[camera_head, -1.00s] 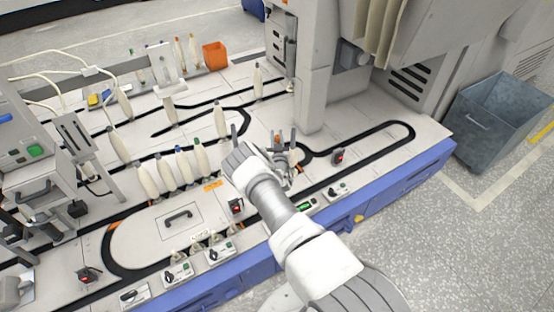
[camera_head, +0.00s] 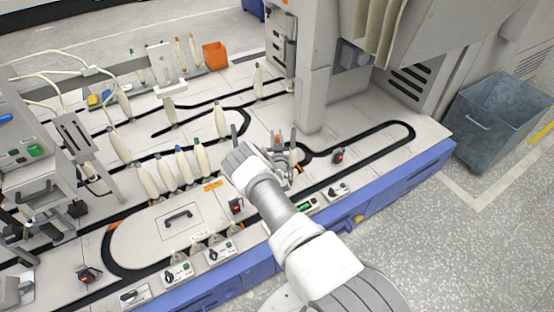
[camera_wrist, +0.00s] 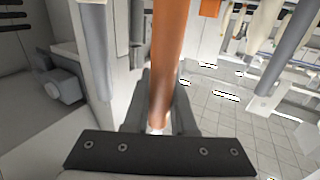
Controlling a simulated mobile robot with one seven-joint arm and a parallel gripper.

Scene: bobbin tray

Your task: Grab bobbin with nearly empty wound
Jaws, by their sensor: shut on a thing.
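My gripper (camera_head: 264,132) is over the front right part of the machine bed, its two grey fingers pointing up in the head view. A bobbin with a bare orange-brown tube (camera_wrist: 168,55) stands between the fingers in the wrist view, with a small pale part at its lower end. Its orange tip (camera_head: 277,137) shows only slightly in the head view, beside the right finger. My gripper is shut on this bobbin. My wrist hides its lower part in the head view, and I cannot tell whether it still touches the track.
Several full cream bobbins (camera_head: 185,164) stand upright along the black track to the left. A grey machine column (camera_head: 314,85) rises close behind my gripper. An orange box (camera_head: 215,56) is at the back. A grey bin (camera_head: 497,120) stands on the floor at right.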

